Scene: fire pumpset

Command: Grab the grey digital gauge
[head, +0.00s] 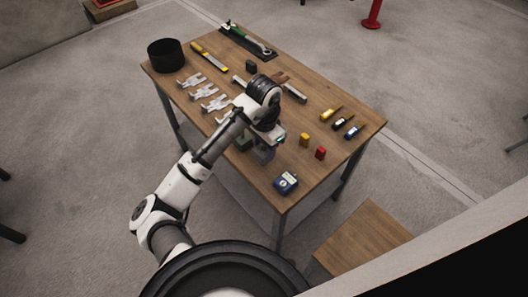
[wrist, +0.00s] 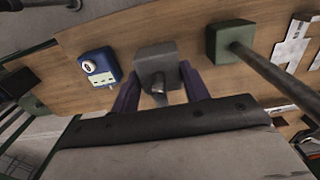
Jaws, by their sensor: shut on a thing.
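The grey digital gauge (wrist: 156,58) is a boxy grey body with a short metal stem pointing toward the camera in the wrist view. My gripper (wrist: 160,88) has one dark finger on each side of it and is shut on it. In the head view my gripper (head: 267,139) is at the near left edge of the wooden table, and the grey gauge (head: 264,154) shows just under it, partly covered. The gauge's display face is not visible. I cannot tell whether the gauge still touches the table.
A blue gauge (head: 286,183) lies at the near corner; a green gauge (head: 243,143) is close on the other side. Yellow (head: 304,139) and red (head: 320,153) blocks stand to the right. Pale brackets (head: 202,91), tools and a black bin (head: 166,55) occupy the far part of the table (head: 339,103).

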